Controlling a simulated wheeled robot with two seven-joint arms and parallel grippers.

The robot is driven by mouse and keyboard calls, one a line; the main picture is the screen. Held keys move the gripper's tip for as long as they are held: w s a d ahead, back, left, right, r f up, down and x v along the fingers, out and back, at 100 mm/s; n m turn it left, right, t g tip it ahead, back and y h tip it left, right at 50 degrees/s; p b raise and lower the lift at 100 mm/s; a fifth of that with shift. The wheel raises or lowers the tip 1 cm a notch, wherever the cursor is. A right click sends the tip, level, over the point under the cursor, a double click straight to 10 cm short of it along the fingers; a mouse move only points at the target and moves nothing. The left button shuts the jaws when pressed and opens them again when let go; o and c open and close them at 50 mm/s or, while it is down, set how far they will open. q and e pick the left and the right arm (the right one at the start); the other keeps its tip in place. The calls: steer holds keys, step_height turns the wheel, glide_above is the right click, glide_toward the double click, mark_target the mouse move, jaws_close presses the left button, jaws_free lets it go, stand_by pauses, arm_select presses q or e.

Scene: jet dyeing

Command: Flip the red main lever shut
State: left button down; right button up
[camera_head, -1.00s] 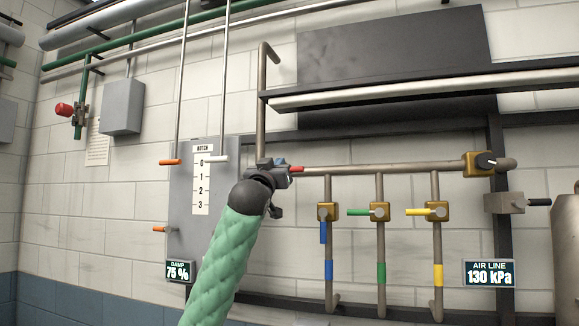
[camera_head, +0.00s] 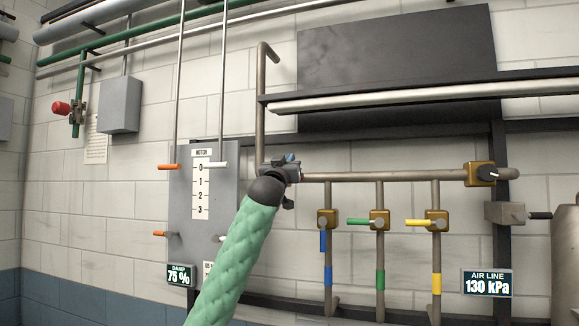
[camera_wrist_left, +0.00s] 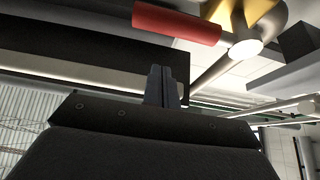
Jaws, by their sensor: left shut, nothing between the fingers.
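The red main lever (camera_wrist_left: 177,25) shows as a red cylinder at the top of the left wrist view, pointing left from a gold valve body (camera_wrist_left: 242,12) with a pale round hub. In the head view the lever is almost wholly hidden behind my left gripper (camera_head: 292,160), at the left end of the horizontal pipe (camera_head: 390,176). The left gripper is shut and empty. Its closed fingers (camera_wrist_left: 162,86) lie below the lever in the wrist view, with a gap in the picture; I cannot tell contact. My right gripper is not in view.
Blue (camera_head: 323,241), green (camera_head: 358,221) and yellow (camera_head: 417,222) levers sit on branch valves at right. A notch panel (camera_head: 184,200) with orange and white handles stands left of my arm. A dark shelf frame (camera_head: 380,100) is above; a gauge reads 130 kPa (camera_head: 487,283).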

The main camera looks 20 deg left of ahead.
arm_select(q)
steer(key=shift+w+f+p, duration=0.15)
steer(key=shift+f+p, duration=0.35)
steer(key=shift+f, duration=0.45)
steer(key=shift+w+f+p, duration=0.15)
steer(key=shift+f+p, duration=0.35)
steer(key=shift+f, duration=0.4)
steer(key=shift+s, duration=0.15)
